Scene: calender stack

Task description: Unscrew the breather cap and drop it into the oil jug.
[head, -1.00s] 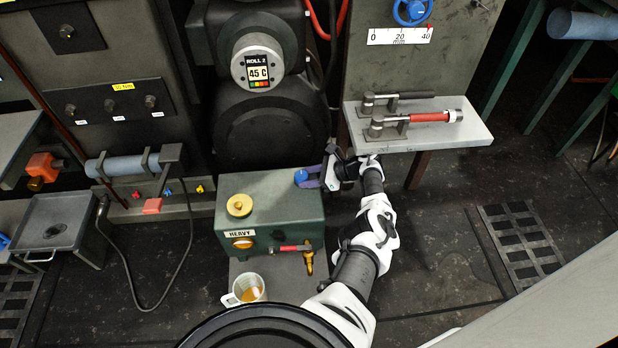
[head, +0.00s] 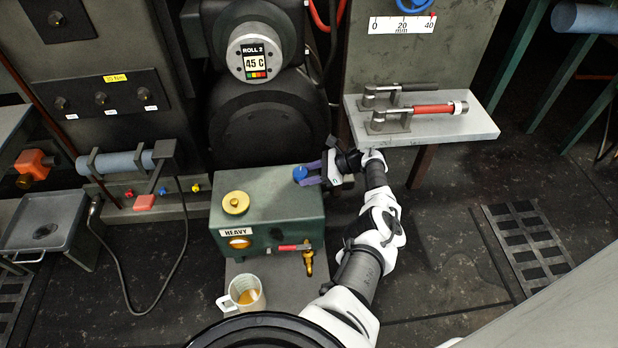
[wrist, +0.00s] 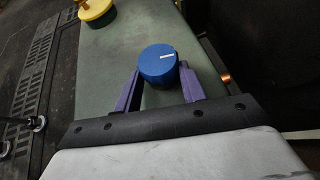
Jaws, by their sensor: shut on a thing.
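The green box (head: 275,207), labelled HEAVY, has a blue cap (head: 300,173) at its top right corner and a yellow cap (head: 235,203) at its left. I take the blue one for the breather cap. My gripper (wrist: 158,76) is shut on the blue cap, one purple finger on each side. The wrist view shows a white mark on the cap's top. I cannot tell whether the cap sits on the box or slightly above it. The oil jug (head: 236,298), a pale cup with a handle and amber liquid, stands in front of the box. My arm comes from the right.
A red-handled valve (head: 290,247) with a brass spout sticks out of the box's front. A grey shelf (head: 430,128) with toggle clamps stands behind right. The black roll housing (head: 265,125) rises behind the box. Dark floor lies open to the right.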

